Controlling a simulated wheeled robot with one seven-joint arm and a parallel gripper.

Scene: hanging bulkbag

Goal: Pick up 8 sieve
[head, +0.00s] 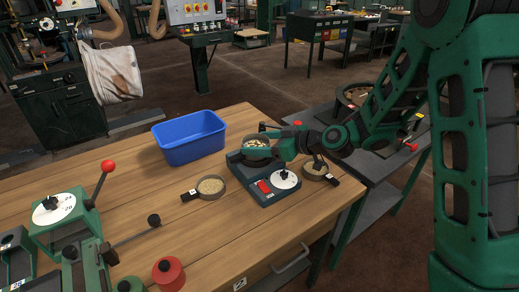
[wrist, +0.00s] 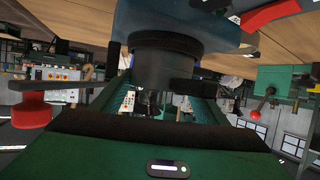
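Several sieves are in the head view, and the number on each is too small to read. One dark round sieve (head: 257,148) with pale grains sits on a grey-green device. It seems to be the dark cylinder (wrist: 165,65) in the wrist view, which is upside down. A second sieve (head: 211,188) lies on the table to its left, with a labelled handle. My gripper (head: 277,140) is at the sieve on the device. Its fingers seem apart, and I see no firm grip.
The device (head: 266,190) has a red switch and a white dial. A blue bin (head: 190,137) stands behind it to the left. A green lever press (head: 65,225) fills the table's left front. A side bench (head: 395,150) with a round pan adjoins at the right.

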